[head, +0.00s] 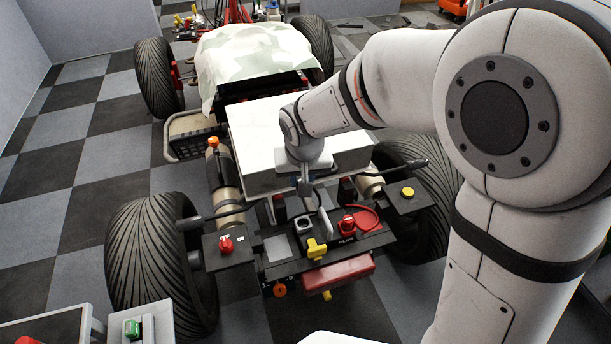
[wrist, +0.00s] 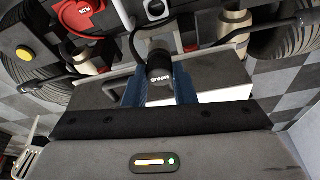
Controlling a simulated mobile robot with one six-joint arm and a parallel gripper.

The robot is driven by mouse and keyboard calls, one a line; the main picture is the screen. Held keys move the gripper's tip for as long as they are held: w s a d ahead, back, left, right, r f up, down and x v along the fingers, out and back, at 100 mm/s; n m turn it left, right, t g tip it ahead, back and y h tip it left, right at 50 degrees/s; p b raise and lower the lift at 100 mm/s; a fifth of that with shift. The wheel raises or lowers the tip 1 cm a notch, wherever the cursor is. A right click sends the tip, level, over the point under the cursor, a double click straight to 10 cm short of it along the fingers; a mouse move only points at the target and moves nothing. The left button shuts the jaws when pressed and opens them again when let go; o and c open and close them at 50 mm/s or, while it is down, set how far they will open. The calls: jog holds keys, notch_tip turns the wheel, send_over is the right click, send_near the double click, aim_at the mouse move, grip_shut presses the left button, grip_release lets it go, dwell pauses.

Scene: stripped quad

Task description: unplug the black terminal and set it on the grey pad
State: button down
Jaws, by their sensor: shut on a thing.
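The black terminal (wrist: 159,66), marked MINUS, sits between the blue fingers of my gripper (wrist: 157,82) in the wrist view. My gripper is shut on it. A black cable runs from the terminal. In the head view my gripper (head: 305,188) is above the rear of the panel, and the terminal there is too small to make out clearly. A round grey socket (head: 303,226) with a dark centre shows on the panel; it also shows in the wrist view (wrist: 155,9), apart from the terminal. A flat grey square, seemingly the grey pad (head: 276,248), lies left of the socket.
A red PLUS terminal (head: 347,224) with a red cable is right of the socket. A yellow piece (head: 316,248) stands at the panel front. A red knob (head: 226,244) and a yellow knob (head: 408,192) flank the panel. A white-topped box (head: 262,125) is behind.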

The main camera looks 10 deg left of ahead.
jog(key=s+a+b, duration=0.1)
jog(key=s+a, duration=0.4)
jog(key=s, duration=0.1)
jog(key=shift+a+b, duration=0.2)
jog(key=shift+b, duration=0.15)
notch_tip(320, 180, down, 12)
jog(key=b, duration=1)
jog(key=shift+f, duration=0.15)
jog(key=shift+f+b, duration=1.8)
jog(key=shift+f, duration=0.15)
jog(key=shift+f+b, duration=0.5)
jog(key=shift+f, duration=0.05)
jog(key=c, duration=1.1)
grip_release()
